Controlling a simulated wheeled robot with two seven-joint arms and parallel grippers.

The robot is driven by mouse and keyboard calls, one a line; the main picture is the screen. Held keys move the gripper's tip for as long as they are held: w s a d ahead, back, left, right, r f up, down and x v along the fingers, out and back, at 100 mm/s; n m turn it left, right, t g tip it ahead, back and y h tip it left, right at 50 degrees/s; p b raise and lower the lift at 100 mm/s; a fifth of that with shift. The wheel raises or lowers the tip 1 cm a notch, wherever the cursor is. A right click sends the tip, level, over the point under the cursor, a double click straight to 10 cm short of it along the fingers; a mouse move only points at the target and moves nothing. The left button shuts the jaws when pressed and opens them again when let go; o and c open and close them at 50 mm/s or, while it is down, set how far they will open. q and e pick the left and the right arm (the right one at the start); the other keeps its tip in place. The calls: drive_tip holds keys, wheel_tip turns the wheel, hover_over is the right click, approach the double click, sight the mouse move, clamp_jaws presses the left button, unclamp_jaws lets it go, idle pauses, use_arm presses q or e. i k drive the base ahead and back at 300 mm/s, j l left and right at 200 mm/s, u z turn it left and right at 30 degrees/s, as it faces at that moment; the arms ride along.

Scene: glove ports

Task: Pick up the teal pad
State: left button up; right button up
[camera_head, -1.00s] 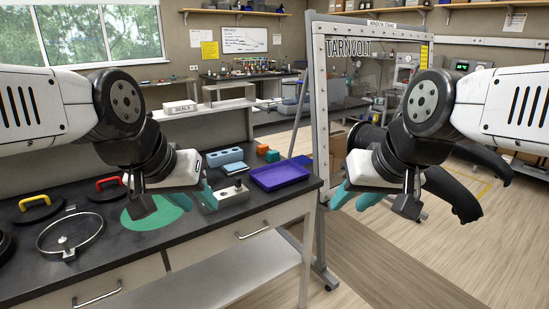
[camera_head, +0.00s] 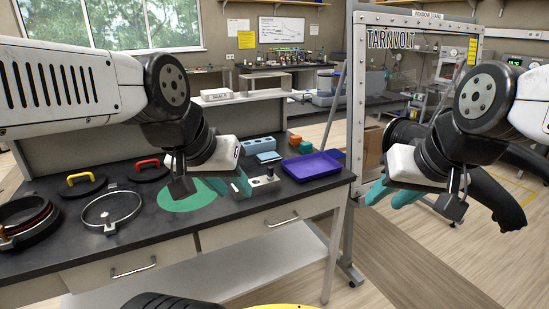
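The teal pad (camera_head: 269,157) is a small flat blue-green square. It lies on the dark bench between the blue block with holes and the metal block with a knob. It looks level; what is directly under it is hard to see. My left gripper (camera_head: 230,187) hangs over the bench, left of and nearer than the pad. Its teal fingers look apart, with nothing seen between them. My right gripper (camera_head: 391,194) is off the bench to the right, in front of the framed window stand. Its teal fingers look apart and empty.
A green disc (camera_head: 180,198) lies below my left gripper. A metal block (camera_head: 264,181), a blue block (camera_head: 258,143), a purple tray (camera_head: 313,166) and orange blocks (camera_head: 295,139) surround the pad. The window stand (camera_head: 357,150) rises beyond the bench's right end.

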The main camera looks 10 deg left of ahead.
sight(305, 146)
drive_tip(key=i+l+u, duration=0.15)
drive_tip(key=i+l, duration=0.75)
drive_tip(key=i+l+u, duration=0.15)
drive_tip(key=i+l, duration=0.75)
drive_tip(key=l, duration=0.15)
